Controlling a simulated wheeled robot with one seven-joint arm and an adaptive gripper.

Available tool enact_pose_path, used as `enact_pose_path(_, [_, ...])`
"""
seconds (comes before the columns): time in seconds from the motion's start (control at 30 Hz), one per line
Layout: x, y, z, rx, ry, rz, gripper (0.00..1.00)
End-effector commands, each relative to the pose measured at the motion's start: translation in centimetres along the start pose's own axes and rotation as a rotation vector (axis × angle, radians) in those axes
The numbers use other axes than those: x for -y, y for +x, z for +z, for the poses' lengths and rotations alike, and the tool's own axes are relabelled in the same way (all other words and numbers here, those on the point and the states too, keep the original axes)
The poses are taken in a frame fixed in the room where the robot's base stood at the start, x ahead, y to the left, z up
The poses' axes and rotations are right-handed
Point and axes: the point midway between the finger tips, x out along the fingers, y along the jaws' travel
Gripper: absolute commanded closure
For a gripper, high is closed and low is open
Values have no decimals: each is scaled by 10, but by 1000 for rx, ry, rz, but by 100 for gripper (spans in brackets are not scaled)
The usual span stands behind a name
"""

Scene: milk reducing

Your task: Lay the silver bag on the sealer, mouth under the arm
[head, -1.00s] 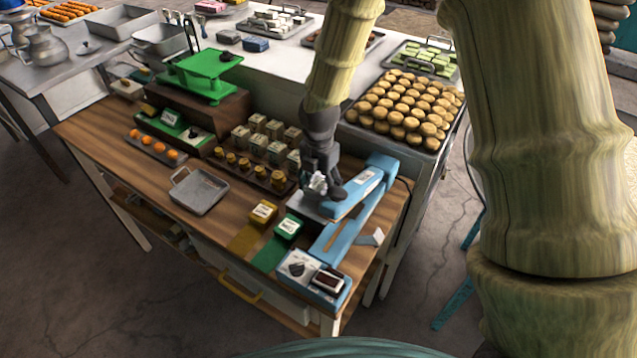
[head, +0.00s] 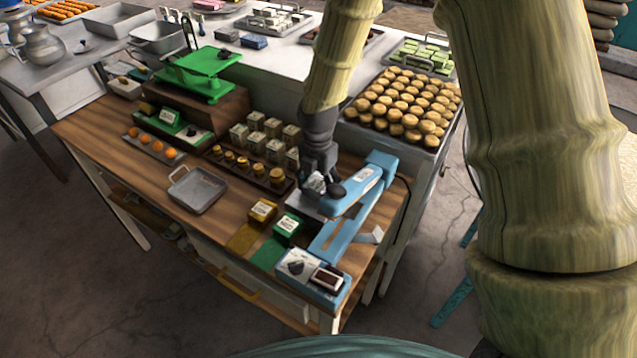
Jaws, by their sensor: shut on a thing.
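The blue sealer (head: 332,247) stands at the right end of the wooden table, its arm (head: 352,193) raised over its base. My gripper (head: 322,190) points down at the left side of the sealer's arm. It is shut on the silver bag (head: 314,186), of which only a small crumpled part shows between the fingers. The rest of the bag is hidden or too small to make out. I cannot tell whether the bag touches the sealer or whether its mouth is under the arm.
Yellow (head: 262,211) and green (head: 288,226) labelled boxes stand left of the sealer. A grey tray (head: 197,190), rows of small jars and packets, and a green scale (head: 203,70) are farther left. A tray of buns (head: 404,104) lies behind the sealer.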

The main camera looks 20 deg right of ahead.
Motion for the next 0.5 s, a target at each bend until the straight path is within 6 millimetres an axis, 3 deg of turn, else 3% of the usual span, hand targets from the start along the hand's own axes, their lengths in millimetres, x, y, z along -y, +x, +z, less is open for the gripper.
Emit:
enact_pose_path(0.27, [0, 1, 0, 0, 0, 0, 63])
enact_pose_path(0.3, [0, 1, 0, 0, 0, 0, 36])
enact_pose_path(0.43, [0, 1, 0, 0, 0, 0, 13])
enact_pose_path(0.5, [0, 1, 0, 0, 0, 0, 13])
